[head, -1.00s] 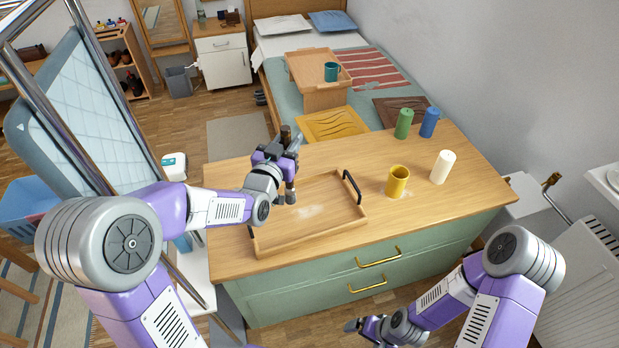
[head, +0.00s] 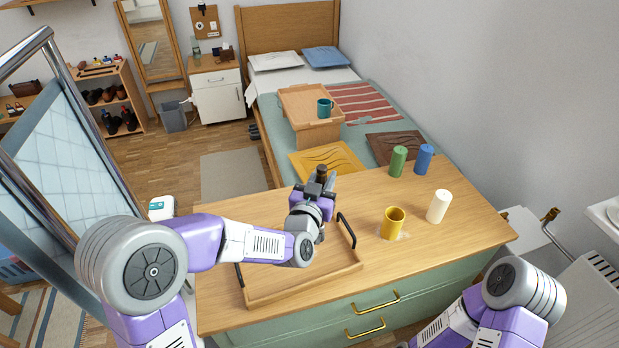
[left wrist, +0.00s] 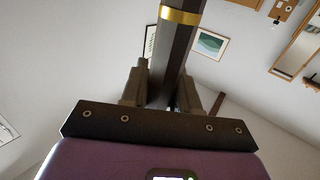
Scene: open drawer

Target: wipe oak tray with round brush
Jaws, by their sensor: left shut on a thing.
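The oak tray (head: 312,280) lies on the wooden top of the green dresser, with a dark handle at each end. My left gripper (head: 320,192) is over the tray's back part, shut on the dark handle of the round brush (head: 321,174). In the left wrist view the brush handle (left wrist: 183,50), with a gold band, stands between the fingers of my left gripper (left wrist: 172,92). The brush's lower end is hidden behind the gripper, so I cannot tell whether it touches the tray. My left arm covers much of the tray floor. My right gripper is below the picture edge.
The dresser top (head: 455,240) is clear at front right.

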